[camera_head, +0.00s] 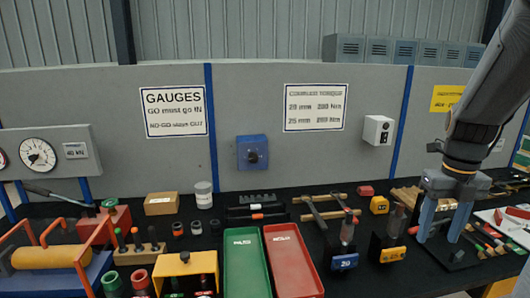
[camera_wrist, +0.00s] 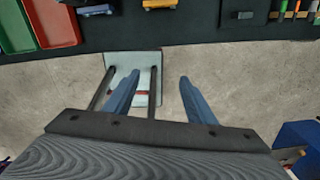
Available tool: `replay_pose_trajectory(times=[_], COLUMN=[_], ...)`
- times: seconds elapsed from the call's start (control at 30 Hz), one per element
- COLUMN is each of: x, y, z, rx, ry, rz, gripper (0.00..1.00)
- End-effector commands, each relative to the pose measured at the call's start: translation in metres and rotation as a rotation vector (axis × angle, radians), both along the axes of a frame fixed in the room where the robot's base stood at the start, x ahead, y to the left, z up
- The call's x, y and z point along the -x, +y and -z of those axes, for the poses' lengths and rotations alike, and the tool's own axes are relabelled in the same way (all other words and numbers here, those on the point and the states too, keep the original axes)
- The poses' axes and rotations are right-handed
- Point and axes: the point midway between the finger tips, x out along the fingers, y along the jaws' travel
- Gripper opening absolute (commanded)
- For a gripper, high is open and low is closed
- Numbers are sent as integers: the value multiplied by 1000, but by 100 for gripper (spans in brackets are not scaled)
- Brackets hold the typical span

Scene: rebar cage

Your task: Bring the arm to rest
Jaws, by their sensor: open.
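My gripper (camera_head: 438,238) hangs from my arm at the right of the head view, fingers pointing down in front of the workbench (camera_head: 365,283). Its two blue fingers are apart, with nothing held between them. My arm comes in from the upper right of the head view and hides part of the wall and bench there.
A green tray (camera_head: 245,265) and a red tray (camera_head: 292,262) lie on the bench. A block marked 20 (camera_head: 344,262) and several tools stand near the gripper.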

Motion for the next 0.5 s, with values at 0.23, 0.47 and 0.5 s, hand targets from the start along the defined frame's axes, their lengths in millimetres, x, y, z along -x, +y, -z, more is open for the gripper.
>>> replay_pose_trajectory(times=[0.23,0.47,0.5], x=[-4,-8,-8], y=[14,32,35], z=[7,17,19], rx=[3,8,9], ry=[-5,-10,-12], rz=[-149,-359,-407], gripper=[51,51,51])
